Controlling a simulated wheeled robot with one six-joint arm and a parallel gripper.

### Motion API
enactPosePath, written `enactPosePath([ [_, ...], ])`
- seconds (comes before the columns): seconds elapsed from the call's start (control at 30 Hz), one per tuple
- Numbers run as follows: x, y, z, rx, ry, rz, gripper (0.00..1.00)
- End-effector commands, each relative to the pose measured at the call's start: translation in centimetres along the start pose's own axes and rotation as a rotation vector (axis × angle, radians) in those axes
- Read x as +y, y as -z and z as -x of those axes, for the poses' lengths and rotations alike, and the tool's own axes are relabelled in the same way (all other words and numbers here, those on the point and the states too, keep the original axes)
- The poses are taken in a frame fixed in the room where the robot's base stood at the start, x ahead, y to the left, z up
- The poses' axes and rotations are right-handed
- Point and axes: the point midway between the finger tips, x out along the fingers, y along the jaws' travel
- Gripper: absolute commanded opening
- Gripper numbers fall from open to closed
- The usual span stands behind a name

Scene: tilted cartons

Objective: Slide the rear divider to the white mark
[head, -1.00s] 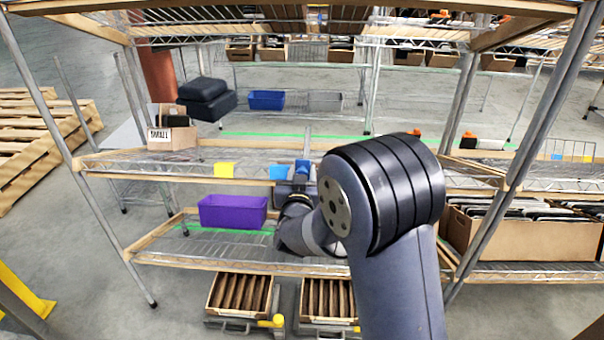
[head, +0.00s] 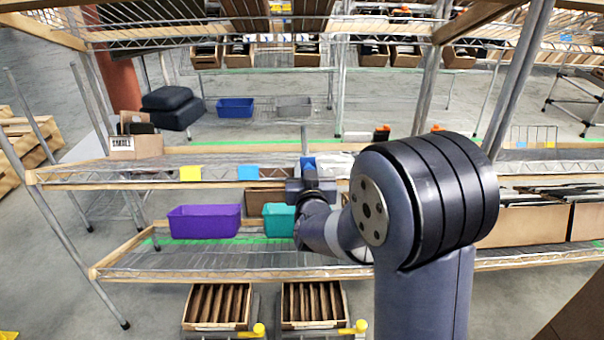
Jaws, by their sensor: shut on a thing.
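My gripper (head: 309,178) is at the front edge of the middle shelf (head: 100,174), right of the blue tag (head: 248,173). It is shut on a small part with a blue piece (head: 308,163). A thin grey upright (head: 305,140) rises just behind it and looks like the rear divider; its lower part is hidden. A pale patch (head: 335,163) lies on the shelf just right of the gripper, partly behind my arm. I cannot tell whether it is the white mark.
A carton (head: 135,147) stands at the shelf's left end. Below are a purple bin (head: 205,221) and a teal bin (head: 279,220). Metal posts (head: 515,90) stand at right. The middle shelf's left stretch is mostly clear.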

Motion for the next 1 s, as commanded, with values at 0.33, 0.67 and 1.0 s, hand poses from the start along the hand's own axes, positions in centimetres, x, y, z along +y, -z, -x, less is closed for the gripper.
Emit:
enactPosePath([
  [0.33, 0.3, 0.0, 0.0, 0.0, -0.008, 0.0, 0.49],
  [0.67, 0.1, 0.1, 0.9, 0.0, -0.005, 0.0, 0.49],
  [1.0, 0.1, 0.1, 7.0, -0.001, -0.005, 0.0, 0.49],
])
